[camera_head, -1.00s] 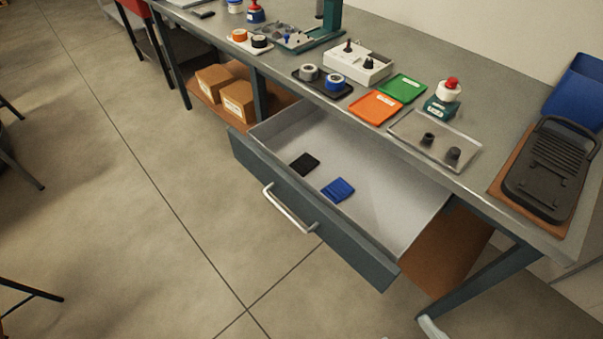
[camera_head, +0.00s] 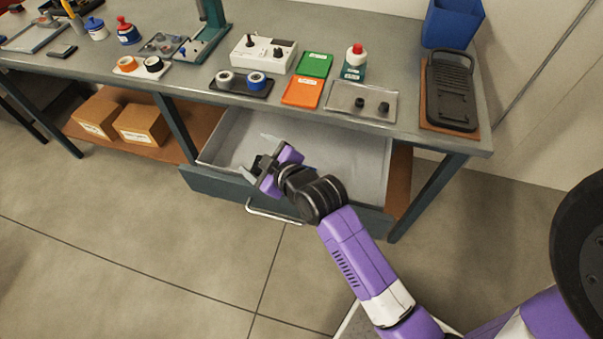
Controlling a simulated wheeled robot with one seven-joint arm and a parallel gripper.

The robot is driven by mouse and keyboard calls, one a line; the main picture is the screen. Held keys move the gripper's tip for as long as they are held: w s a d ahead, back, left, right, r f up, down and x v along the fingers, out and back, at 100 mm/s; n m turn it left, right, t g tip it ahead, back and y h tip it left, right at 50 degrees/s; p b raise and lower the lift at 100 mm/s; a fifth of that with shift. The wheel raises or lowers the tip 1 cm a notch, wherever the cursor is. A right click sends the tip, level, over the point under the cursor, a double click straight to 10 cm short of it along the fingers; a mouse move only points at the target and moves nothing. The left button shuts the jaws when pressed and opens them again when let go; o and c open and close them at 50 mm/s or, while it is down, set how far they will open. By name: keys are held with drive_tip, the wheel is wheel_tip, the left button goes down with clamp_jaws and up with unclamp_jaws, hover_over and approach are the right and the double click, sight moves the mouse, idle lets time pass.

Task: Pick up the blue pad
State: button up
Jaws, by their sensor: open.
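The open drawer (camera_head: 350,168) under the workbench is pulled out, with a grey tray-like interior and a dark front with a metal handle. My gripper (camera_head: 257,158) is over the left part of the drawer, with its fingers spread apart. No pad can be made out between the fingers.
The workbench top (camera_head: 205,95) above the drawer holds an orange tray (camera_head: 302,92), a green tray (camera_head: 315,65), a clear tray (camera_head: 345,100) and a white box (camera_head: 263,57). Cardboard boxes (camera_head: 141,124) stand on the lower shelf at left. The drawer's right part looks empty.

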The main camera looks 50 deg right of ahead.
drive_tip(key=w+d+f+n+g+p, duration=0.1)
drive_tip(key=w+d+f+n+g, duration=0.1)
drive_tip(key=w+d+n+g, duration=0.15)
drive_tip(key=s+d+f+n+g+y, duration=0.1)
drive_tip(key=s+d+n+g, duration=0.1)
drive_tip(key=s+n+g, duration=0.1)
drive_tip(key=s+d+f+n+g+y+p, duration=0.1)
drive_tip(key=s+d+n+g, duration=0.1)
drive_tip(key=n, duration=0.4)
drive_tip(key=s+d+f+n+g+y+p, duration=0.1)
drive_tip(key=s+n+g, duration=0.2)
drive_tip(key=s+n, duration=0.1)
drive_tip(key=shift+s+d+f+n+g, duration=0.3)
drive_tip(key=shift+d+f+n+g, duration=0.05)
drive_tip(key=shift+d+f, duration=0.05)
drive_tip(key=shift+s+d+n, duration=0.1)
drive_tip(key=shift+s+n, duration=0.2)
drive_tip(key=shift+s, duration=0.1)
drive_tip(key=shift+s+f+g, duration=0.15)
drive_tip(key=shift+g, duration=0.15)
drive_tip(key=shift+f, duration=0.9)
drive_tip(key=f, duration=0.3)
drive_tip(key=f+p, duration=0.1)
drive_tip(key=f, duration=0.1)
drive_tip(key=shift+a+f, duration=0.3)
drive_tip(key=shift+a, duration=0.1)
drive_tip(key=shift+c, duration=0.2)
